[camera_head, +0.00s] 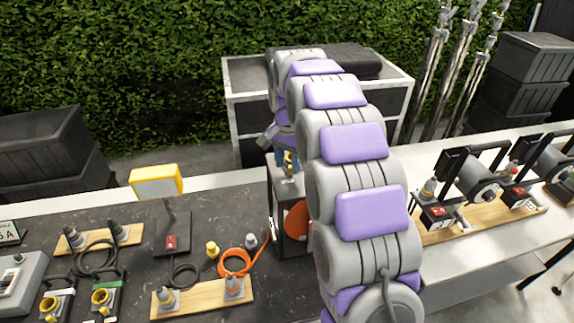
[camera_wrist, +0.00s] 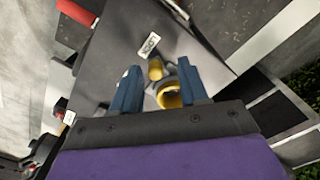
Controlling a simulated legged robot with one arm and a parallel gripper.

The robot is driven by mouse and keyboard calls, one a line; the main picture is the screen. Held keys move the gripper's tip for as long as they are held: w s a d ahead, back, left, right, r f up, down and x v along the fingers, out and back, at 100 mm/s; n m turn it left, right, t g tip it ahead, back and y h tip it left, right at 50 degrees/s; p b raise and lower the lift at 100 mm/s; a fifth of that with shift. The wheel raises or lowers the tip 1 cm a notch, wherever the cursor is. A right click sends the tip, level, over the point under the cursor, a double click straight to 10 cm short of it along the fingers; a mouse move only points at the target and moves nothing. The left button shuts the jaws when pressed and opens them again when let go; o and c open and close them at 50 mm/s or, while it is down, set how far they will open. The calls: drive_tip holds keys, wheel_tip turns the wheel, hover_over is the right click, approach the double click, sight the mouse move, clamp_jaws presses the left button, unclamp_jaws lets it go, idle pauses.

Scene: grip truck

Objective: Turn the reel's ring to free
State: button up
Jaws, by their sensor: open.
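The reel (camera_head: 297,222) is a dark box-like stand with an orange disc, on the dark table left of my arm; my arm hides part of it. In the wrist view its grey top plate (camera_wrist: 205,30) carries a yellow ring (camera_wrist: 170,97) and a small yellow stub (camera_wrist: 155,70) beside a white label (camera_wrist: 150,45), whose lettering I cannot read. My gripper (camera_wrist: 157,80) is open, with its blue fingers on either side of the ring. I cannot tell whether they touch it. In the head view my gripper (camera_head: 287,162) is above the reel's top.
A yellow work lamp (camera_head: 158,183) stands left of the reel. Black-framed reels (camera_head: 475,180) stand on the white table to the right. A grey cabinet (camera_head: 248,115) is behind.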

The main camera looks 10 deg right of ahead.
drive_tip(key=shift+d+f, duration=0.5)
drive_tip(key=shift+d, duration=0.2)
drive_tip(key=shift+a, duration=0.1)
